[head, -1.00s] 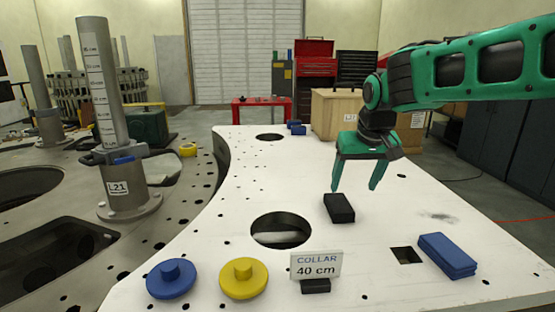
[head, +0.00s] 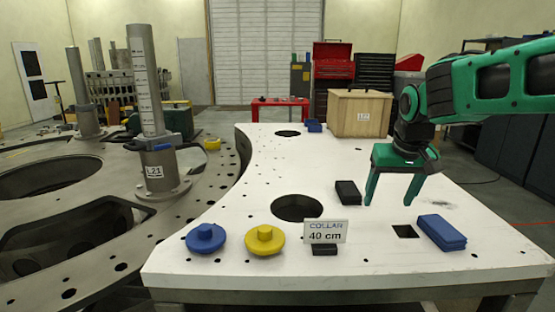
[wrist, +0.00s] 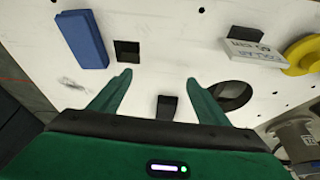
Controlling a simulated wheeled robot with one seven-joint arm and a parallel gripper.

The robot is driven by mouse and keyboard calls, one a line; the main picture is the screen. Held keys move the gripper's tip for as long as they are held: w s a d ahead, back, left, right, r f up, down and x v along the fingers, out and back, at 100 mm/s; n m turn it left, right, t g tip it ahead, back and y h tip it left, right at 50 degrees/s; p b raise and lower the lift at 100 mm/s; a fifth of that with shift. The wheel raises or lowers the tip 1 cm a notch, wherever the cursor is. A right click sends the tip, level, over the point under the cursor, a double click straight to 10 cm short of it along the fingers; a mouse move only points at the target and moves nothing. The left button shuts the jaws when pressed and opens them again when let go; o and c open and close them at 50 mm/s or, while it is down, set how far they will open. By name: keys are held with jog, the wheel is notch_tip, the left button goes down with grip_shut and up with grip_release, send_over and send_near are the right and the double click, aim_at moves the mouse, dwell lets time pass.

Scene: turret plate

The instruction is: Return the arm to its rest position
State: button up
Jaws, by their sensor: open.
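My gripper (head: 395,200) is open and empty, fingers pointing down above the white table plate (head: 300,160). Its two green fingers also show spread apart in the wrist view (wrist: 160,85). In the head view a black block (head: 347,192) lies on the plate just left of the fingers. In the wrist view the black block (wrist: 167,106) shows between and beyond the fingers. My green arm reaches in from the right edge.
Blue slabs (head: 441,232) lie by a square hole at right. A "COLLAR 40 cm" sign (head: 326,231), a yellow knob disc (head: 265,240) and a blue one (head: 205,238) stand near the front edge. A wooden crate (head: 359,114) stands at the back. A grey post (head: 153,120) stands at left.

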jog(key=s+d+f+m+g, duration=0.1)
jog(key=s+d+f+m, duration=0.1)
jog(key=s, duration=0.8)
jog(key=s+d+f+m+g, duration=0.1)
jog(key=s+d+f, duration=0.4)
jog(key=s, duration=0.6)
jog(key=s+d+f+m+g, duration=0.2)
jog(key=s+d+f, duration=0.2)
jog(key=s, duration=0.6)
jog(key=d, duration=0.2)
jog(key=shift+s+d+m+y, duration=0.25)
jog(key=shift+d+m+y, duration=0.05)
jog(key=shift+d+m, duration=0.1)
